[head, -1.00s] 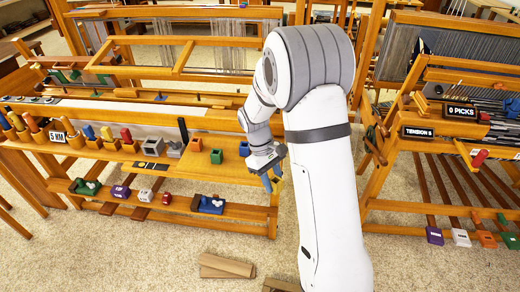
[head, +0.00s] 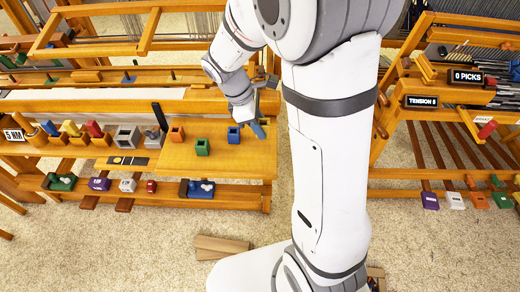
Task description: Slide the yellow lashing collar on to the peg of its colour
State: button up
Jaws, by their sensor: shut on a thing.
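My gripper (head: 257,128) is at the right end of the wooden shelf, pointing down, its blue fingertips just right of a blue block-like collar (head: 234,135). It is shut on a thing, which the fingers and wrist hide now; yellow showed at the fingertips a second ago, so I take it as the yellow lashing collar. A green collar (head: 202,147) and an orange collar (head: 177,134) stand further left on the shelf. Thin upright pegs stand on the loom beam behind, one with a blue base (head: 128,79) and a dark green one (head: 172,74). I cannot make out a yellow peg.
Left of the collars are a black strip (head: 159,116), grey blocks (head: 128,136) and coloured shuttle-like pieces (head: 71,128). A lower rail (head: 225,193) holds small items. Wooden planks (head: 220,247) lie on the floor. Another loom (head: 440,95) stands at the right.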

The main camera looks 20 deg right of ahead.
aim_at(264, 153)
notch_tip(264, 153, down, 9)
jog(key=shift+r, duration=0.1)
dwell(0.3)
jog(key=o, duration=1)
jog(key=shift+c, duration=0.2)
jog(key=shift+f, duration=0.2)
